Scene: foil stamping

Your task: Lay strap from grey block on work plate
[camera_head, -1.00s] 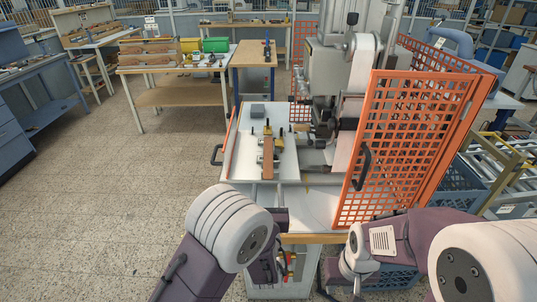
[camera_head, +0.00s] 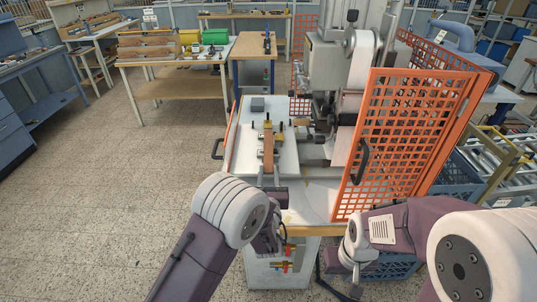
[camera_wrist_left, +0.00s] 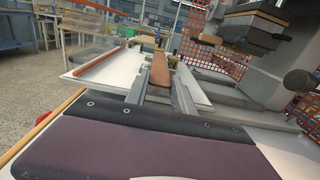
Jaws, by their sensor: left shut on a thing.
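A brown strap (camera_head: 268,153) lies lengthwise over the pale work area in front of the press, among clamps with black knobs (camera_head: 267,125). My left gripper (camera_head: 268,179) is shut on its near end. In the left wrist view the strap (camera_wrist_left: 160,72) runs straight away from me between the two grey fingers (camera_wrist_left: 158,92). Whether its underside touches the work plate or hangs just above it, I cannot tell. A grey block (camera_head: 257,104) stands at the far end of the white table, apart from the strap. My right gripper (camera_head: 352,284) is low at the right; its fingers are unclear.
The orange mesh guard (camera_head: 395,140) with a black handle stands right of the work area. The press (camera_head: 330,60) rises behind it. Blue crates stand low at the right. Floor is free at the left; a bench (camera_head: 165,70) stands further back.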

